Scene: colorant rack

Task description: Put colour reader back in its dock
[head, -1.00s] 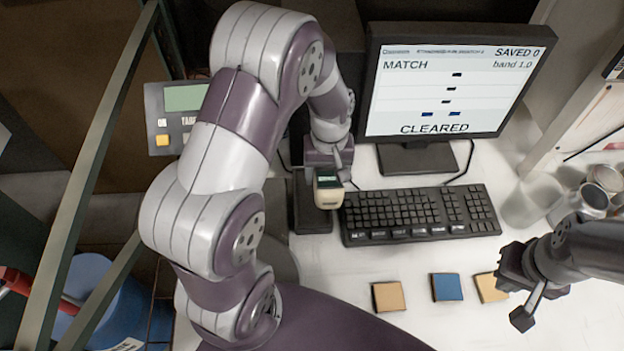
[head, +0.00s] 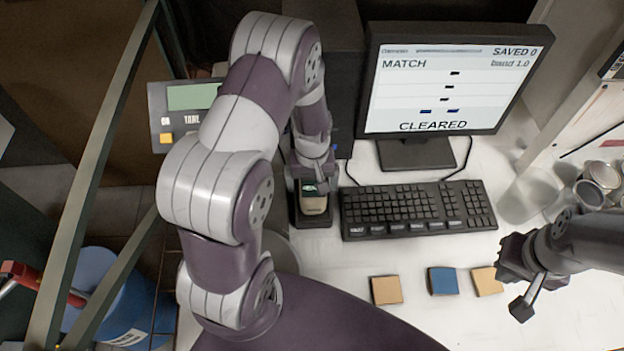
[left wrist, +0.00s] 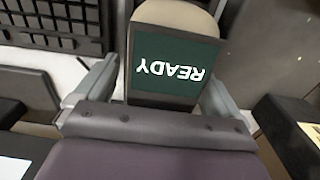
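The colour reader (head: 314,204), a beige handheld with a dark screen, is over the black dock (head: 312,221) left of the keyboard. In the left wrist view the reader (left wrist: 177,50) shows READY on its green screen, upside down. My left gripper (head: 315,184) has one finger on each side of the reader and appears shut on it. Whether the reader is fully seated or just above the dock cannot be told; its lower end is hidden. My right gripper (head: 512,285) is open and empty above the table at the right.
A keyboard (head: 415,210) lies right of the dock, below a monitor (head: 450,85) reading MATCH and CLEARED. Two tan tiles and a blue tile (head: 443,281) lie in front. Cans (head: 600,178) and a clear cup (head: 528,197) stand at right. A scale display (head: 190,97) is at left.

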